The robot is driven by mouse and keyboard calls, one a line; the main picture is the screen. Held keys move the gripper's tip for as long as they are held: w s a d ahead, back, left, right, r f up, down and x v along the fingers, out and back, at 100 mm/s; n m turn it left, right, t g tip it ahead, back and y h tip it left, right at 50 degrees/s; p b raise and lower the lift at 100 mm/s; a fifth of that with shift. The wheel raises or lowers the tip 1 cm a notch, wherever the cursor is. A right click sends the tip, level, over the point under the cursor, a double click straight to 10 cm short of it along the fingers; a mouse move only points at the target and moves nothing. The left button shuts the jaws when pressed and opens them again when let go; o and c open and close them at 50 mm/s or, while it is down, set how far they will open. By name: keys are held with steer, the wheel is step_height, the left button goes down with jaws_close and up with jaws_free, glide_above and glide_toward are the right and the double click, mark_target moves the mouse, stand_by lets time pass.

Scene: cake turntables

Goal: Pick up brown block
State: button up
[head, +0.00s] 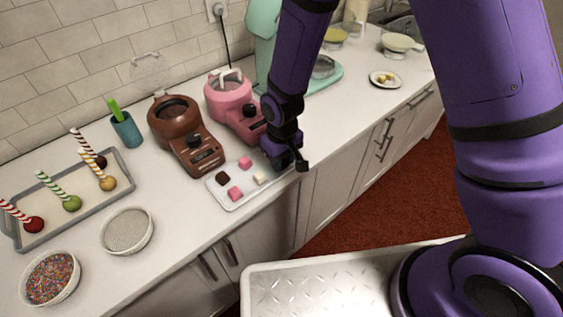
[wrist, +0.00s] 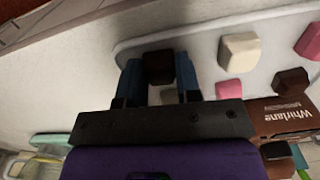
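A dark brown block (wrist: 158,67) sits between the two fingertips of my gripper (wrist: 159,72) in the wrist view. The fingers touch it on both sides, with no gap visible. In the head view my gripper (head: 290,163) is low over the right end of the white tray (head: 215,197), hiding what it holds. I cannot tell whether the held block still touches the tray. A second brown block (head: 222,178) lies on the left part of the tray, and it also shows in the wrist view (wrist: 291,80).
Two pink blocks (head: 245,162) (head: 235,193) and a cream block (head: 260,178) lie on the tray. A brown machine (head: 185,135) and a pink one (head: 235,105) stand close behind. A sieve-like bowl (head: 127,231) is left. The counter's front edge runs close by the tray.

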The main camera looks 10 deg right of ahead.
steer(key=shift+c, duration=1.3)
steer(key=shift+r, duration=0.1)
step_height(320, 180, up, 10)
